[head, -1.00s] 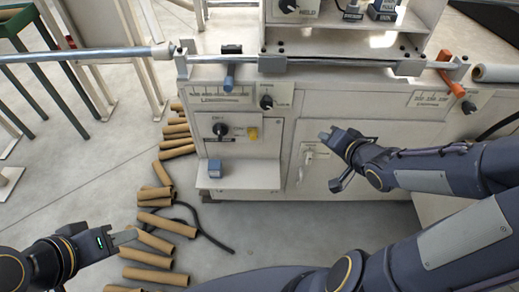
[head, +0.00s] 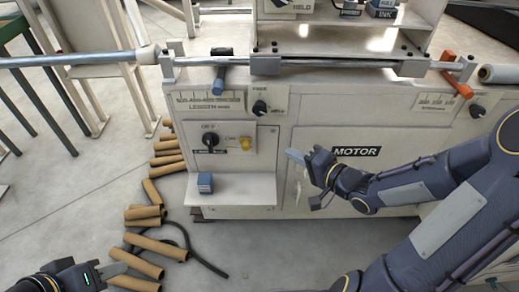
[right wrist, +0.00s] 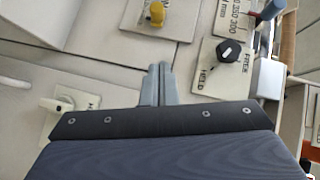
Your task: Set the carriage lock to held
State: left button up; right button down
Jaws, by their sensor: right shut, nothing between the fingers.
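The carriage lock is a black knob (head: 260,107) on a pale plate marked FREE at the top and with a second label at the lower right. In the right wrist view the same knob (right wrist: 229,50) sits right of the fingers, between FREE and HELD labels; its exact pointing is hard to tell. My right gripper (head: 293,156) is below and right of the knob, apart from it. Its fingers (right wrist: 157,85) are shut and empty. My left gripper (head: 112,270) is low at the left, over the floor tubes; its jaw gap is not clear.
Left of the lock are a LENGTH scale with a blue slider (head: 218,82), an OFF knob (head: 211,140) and a yellow knob (head: 246,144). A metal rod (head: 330,61) runs above. Cardboard tubes (head: 145,213) lie on the floor.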

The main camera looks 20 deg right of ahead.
jog(key=b, duration=0.4)
send_near(250, 142)
jog(key=w+d, duration=0.1)
jog(key=w, duration=0.2)
jog(key=a+b, duration=0.1)
jog(key=w+a, duration=0.1)
jog(key=f+b, duration=0.1)
jog(key=shift+w+a+b, duration=0.25)
jog(key=shift+a+b, duration=0.05)
jog(key=shift+a, duration=0.1)
jog(key=shift+w+a, duration=0.1)
jog(key=shift+a, duration=0.3)
